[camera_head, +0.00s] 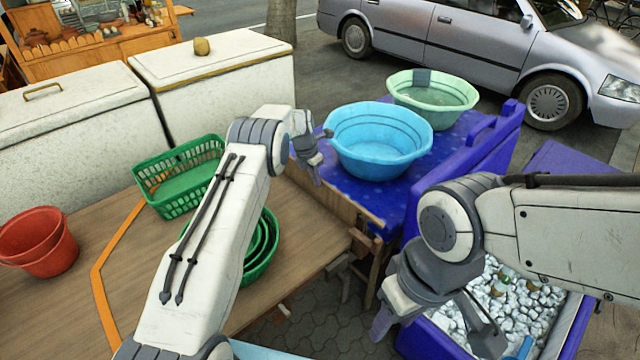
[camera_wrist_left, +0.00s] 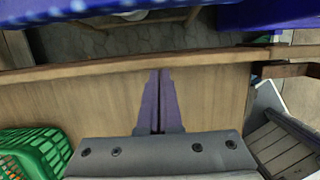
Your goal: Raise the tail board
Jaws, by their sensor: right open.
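The wooden tail board (camera_head: 345,208) appears as a thin edge at the right end of the wooden cart top (camera_head: 105,205). In the left wrist view its rim (camera_wrist_left: 110,73) runs across the picture. I cannot tell its exact tilt. My left gripper (camera_head: 316,172) is over that end, just left of the blue basin. In the left wrist view its fingers (camera_wrist_left: 158,100) are together, pointing toward the rim; I cannot tell whether they touch it. My right gripper (camera_head: 437,325) is open and empty, over the purple crate of pale stones (camera_head: 410,342).
A light blue basin (camera_head: 375,150) and a green basin (camera_head: 435,95) stand on a blue table (camera_head: 345,187). A green basket (camera_head: 180,175), green bowls (camera_head: 265,248) and red buckets (camera_head: 40,245) sit on the cart. White chests (camera_head: 215,75) stand behind.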

